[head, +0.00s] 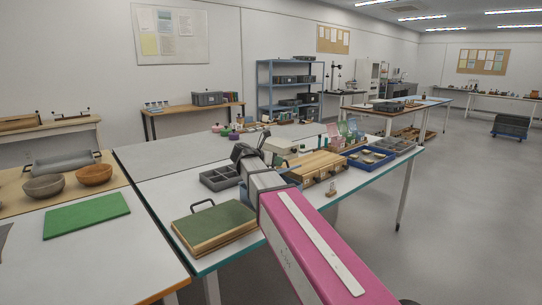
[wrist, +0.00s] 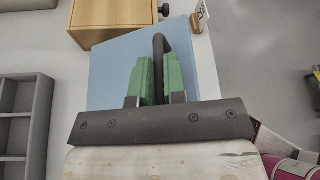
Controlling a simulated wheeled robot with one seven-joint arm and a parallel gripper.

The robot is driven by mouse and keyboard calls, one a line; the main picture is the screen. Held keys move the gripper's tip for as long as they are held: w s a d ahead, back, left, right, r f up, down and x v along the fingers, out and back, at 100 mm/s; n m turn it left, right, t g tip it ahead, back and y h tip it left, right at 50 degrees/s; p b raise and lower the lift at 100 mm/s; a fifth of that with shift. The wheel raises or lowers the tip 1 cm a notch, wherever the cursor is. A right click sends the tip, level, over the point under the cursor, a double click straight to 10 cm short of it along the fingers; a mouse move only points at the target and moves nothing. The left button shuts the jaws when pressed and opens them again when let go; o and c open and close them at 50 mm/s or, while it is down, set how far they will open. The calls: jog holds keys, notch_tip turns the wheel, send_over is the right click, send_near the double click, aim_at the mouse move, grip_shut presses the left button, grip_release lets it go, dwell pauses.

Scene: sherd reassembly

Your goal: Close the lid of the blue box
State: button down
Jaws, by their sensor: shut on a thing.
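A light blue flat panel (wrist: 108,68), seemingly the lid of the blue box, fills the middle of the wrist view. A dark looped handle (wrist: 159,42) stands on it. My gripper (wrist: 161,80) has its two green fingers on either side of this handle and is shut on it. The fingers and the palm hide the near part of the panel. The box body is not clearly seen, and I cannot tell the lid's angle. In the head view my arm hides most of this spot.
A wooden drawer box (head: 318,166) stands close to the right of my arm. A grey compartment tray (head: 219,179) lies to the left. A green-topped case (head: 215,225) with a handle sits at the table's front. A blue tray (head: 371,157) is farther right.

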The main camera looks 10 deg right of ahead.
jog(key=s+f+m, duration=0.1)
jog(key=d+f+t, duration=0.1)
jog(key=s+f+m+y, duration=0.1)
jog(key=f, duration=0.1)
jog(key=shift+s+d+m+t, duration=0.3)
jog(key=shift+d, duration=0.05)
jog(key=shift+s+d+f, duration=0.1)
jog(key=shift+s+f, duration=0.05)
jog(key=shift+f, duration=0.35)
jog(key=shift+s+d+f, duration=0.1)
jog(key=shift+f, duration=0.45)
jog(key=c, duration=1.2)
grip_release()
jog(key=v, duration=1.1)
